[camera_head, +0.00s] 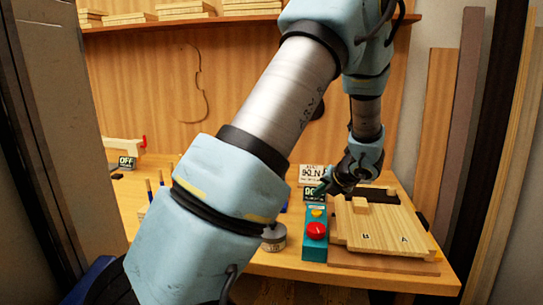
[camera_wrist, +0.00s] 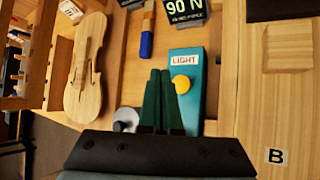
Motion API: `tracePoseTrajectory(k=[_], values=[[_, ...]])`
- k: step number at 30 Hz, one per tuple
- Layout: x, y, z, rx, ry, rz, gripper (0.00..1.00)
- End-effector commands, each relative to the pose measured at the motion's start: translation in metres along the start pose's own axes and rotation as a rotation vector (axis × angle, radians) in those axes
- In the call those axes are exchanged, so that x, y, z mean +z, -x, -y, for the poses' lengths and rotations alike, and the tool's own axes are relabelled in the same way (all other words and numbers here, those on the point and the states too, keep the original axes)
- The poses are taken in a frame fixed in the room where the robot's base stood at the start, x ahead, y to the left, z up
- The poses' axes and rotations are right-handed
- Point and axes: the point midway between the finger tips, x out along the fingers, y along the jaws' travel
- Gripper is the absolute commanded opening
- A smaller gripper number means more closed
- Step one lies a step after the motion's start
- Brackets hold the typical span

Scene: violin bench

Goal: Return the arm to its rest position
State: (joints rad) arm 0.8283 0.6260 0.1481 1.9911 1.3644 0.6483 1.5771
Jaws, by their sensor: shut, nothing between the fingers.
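My pale blue arm crosses the head view from the lower left to the upper right and bends down over the bench. My gripper (camera_head: 319,190) points down just above the back end of a teal control box (camera_head: 314,247). In the wrist view my gripper (camera_wrist: 159,76) shows two green fingers side by side, shut with nothing between them. The teal box (camera_wrist: 196,66) lies beside the fingers, with a yellow button (camera_wrist: 181,84) and a LIGHT label. I cannot tell whether the fingertips touch the box. The arm hides part of the bench.
The wooden board (camera_head: 380,240) marked A and B, with a small block (camera_head: 360,205), lies right of the box. A round tin (camera_head: 274,237) stands left of it. A violin-shaped plate (camera_wrist: 86,68) and a blue-handled tool (camera_wrist: 147,44) lie nearby. A shelf (camera_head: 240,21) runs behind.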

Motion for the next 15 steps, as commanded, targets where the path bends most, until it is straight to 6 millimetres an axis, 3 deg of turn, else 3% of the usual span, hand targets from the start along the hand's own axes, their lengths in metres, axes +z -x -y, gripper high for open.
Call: tracePoseTrajectory(k=[3, 12, 15], values=[[0.0069, 0.0096, -0.0069, 0.0, 0.0, 0.0, 0.0], [0.0062, 0.0087, -0.0063, 0.0, 0.001, 0.0, 0.0], [0.0008, 0.0083, -0.0148, 0.0, 0.062, -0.024, 0.0]])
